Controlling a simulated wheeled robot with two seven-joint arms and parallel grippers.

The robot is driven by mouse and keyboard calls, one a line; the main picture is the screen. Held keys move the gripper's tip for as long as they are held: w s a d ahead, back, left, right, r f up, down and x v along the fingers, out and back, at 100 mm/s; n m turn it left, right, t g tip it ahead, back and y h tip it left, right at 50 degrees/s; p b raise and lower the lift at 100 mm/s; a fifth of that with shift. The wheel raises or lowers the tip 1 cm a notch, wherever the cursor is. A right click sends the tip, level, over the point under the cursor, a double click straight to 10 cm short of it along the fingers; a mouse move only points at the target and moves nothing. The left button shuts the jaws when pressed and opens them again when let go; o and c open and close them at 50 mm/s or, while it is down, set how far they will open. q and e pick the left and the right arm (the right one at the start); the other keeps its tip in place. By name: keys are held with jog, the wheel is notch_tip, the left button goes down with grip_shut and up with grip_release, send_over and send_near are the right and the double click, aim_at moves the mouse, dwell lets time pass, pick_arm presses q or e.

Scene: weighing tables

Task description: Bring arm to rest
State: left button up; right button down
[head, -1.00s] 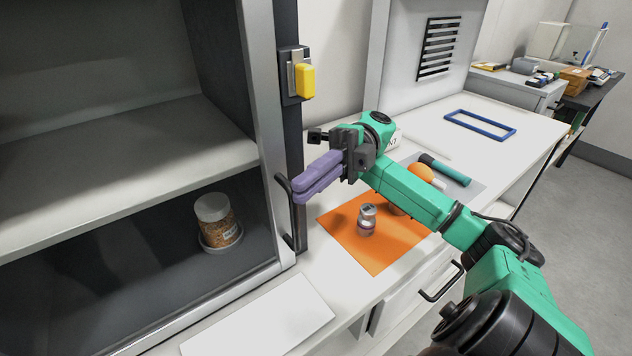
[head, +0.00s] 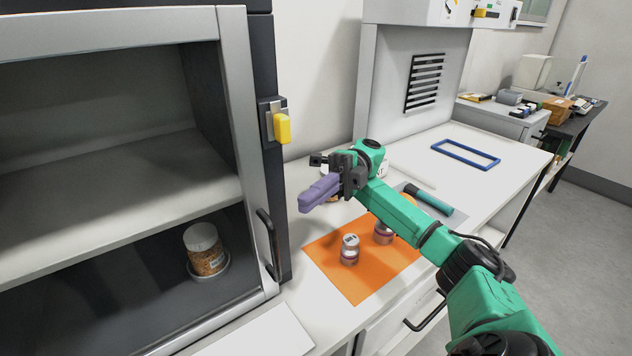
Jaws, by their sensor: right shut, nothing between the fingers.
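My right arm reaches in from the lower right in the head view. Its gripper (head: 318,196), with purple fingers, is shut and empty. It hangs in the air above the white bench, over the far left part of the orange mat (head: 358,282), and points left toward the cabinet. My left gripper is not in view. Part of the bench behind my right gripper and forearm is hidden.
Two small jars, one nearer (head: 349,250) and one partly behind my forearm (head: 383,234), stand on the mat. A blue frame (head: 465,154) lies farther back on the bench.

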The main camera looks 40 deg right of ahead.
jog(key=shift+w+d+f, duration=0.15)
jog(key=shift+w+d, duration=0.7)
jog(key=shift+d, duration=0.05)
